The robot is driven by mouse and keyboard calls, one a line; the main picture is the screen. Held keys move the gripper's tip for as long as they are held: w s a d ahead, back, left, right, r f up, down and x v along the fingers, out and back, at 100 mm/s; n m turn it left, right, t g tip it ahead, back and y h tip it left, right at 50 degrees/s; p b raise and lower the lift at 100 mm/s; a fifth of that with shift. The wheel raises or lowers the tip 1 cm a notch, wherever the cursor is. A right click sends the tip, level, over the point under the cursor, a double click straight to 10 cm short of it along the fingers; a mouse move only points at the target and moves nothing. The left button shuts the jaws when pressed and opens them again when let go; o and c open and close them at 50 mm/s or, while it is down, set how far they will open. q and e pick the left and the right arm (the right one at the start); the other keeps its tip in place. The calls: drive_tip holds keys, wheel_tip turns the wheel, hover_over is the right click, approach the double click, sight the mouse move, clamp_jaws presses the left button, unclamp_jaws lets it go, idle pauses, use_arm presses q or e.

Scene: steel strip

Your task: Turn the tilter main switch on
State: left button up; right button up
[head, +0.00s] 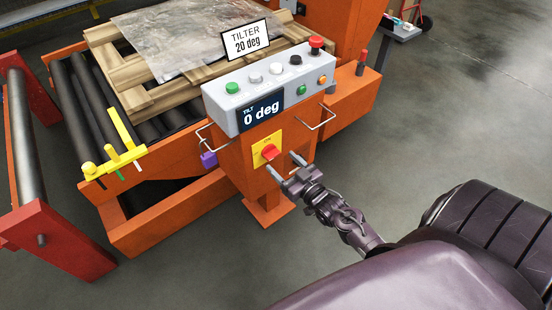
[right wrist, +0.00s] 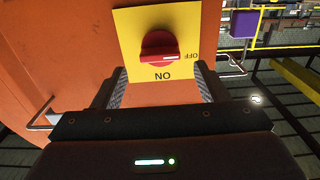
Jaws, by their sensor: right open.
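The tilter main switch is a red rotary knob (head: 269,152) on a yellow plate on the front of the orange control post. In the right wrist view the knob (right wrist: 159,44) lies crosswise, its white mark toward the OFF label at the right. The ON label shows upside down at the plate's bottom. My right gripper (head: 284,165) is open and empty in front of the plate. In the right wrist view its fingers (right wrist: 160,82) stand apart, with the knob beyond them, between their lines; contact cannot be told. My left gripper is not in view.
A grey button panel (head: 272,91) tops the post; its display reads 0 deg. Wire handles (head: 322,119) flank it, and a purple box (head: 208,159) is at left.

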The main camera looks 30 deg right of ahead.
sight(275, 156)
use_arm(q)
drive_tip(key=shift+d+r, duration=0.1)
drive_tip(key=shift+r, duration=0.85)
use_arm(e)
drive_tip(key=shift+w+a+f, duration=0.1)
drive_tip(key=shift+w+a, duration=0.1)
drive_tip(key=shift+w, duration=1.8)
drive_tip(key=c, duration=1)
